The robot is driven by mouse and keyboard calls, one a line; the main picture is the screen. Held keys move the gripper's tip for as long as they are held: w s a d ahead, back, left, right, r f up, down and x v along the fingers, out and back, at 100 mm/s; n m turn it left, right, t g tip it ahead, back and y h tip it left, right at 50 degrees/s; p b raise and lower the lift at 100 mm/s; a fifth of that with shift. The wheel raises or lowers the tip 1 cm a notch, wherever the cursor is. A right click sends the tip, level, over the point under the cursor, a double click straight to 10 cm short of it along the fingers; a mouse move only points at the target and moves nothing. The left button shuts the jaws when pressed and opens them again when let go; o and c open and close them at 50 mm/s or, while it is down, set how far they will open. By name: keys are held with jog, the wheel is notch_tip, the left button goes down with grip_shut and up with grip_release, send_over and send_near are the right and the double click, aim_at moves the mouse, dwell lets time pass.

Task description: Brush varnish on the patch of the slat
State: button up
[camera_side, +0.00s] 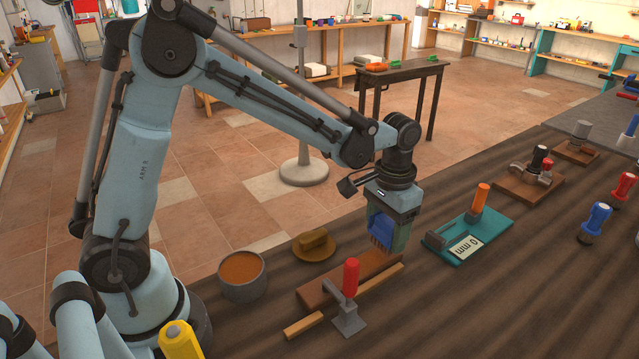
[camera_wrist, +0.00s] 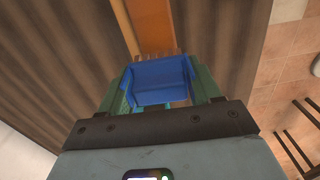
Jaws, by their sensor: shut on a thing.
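My gripper (camera_side: 391,226) is shut on a blue brush (camera_side: 382,228), with its brown bristles pointing down over the far right end of the slat. In the wrist view the brush (camera_wrist: 160,80) sits between the green fingers, bristles above the orange-brown slat (camera_wrist: 150,22). Whether the bristles touch the wood is unclear. The slat (camera_side: 318,291) lies on the bench, held by a red-handled toggle clamp (camera_side: 350,280). A grey pot of orange-brown varnish (camera_side: 242,272) stands to the left. I cannot make out the patch; the brush and gripper may cover it.
A brown dish with a lump on it (camera_side: 315,246) sits behind the slat. A light wooden strip (camera_side: 378,280) lies along the slat's front. A teal fixture with an orange handle (camera_side: 470,232) stands to the right, with more clamps beyond.

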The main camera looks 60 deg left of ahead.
jog(key=shift+r, duration=2.4)
jog(key=shift+f, duration=0.15)
jog(key=shift+f, duration=2.65)
jog(key=shift+f, duration=0.8)
jog(key=shift+w, duration=0.1)
jog(key=shift+w, duration=0.5)
jog(key=shift+s, duration=1.2)
jog(key=shift+w+r, duration=0.1)
jog(key=shift+w, duration=1.1)
jog(key=shift+s, duration=0.6)
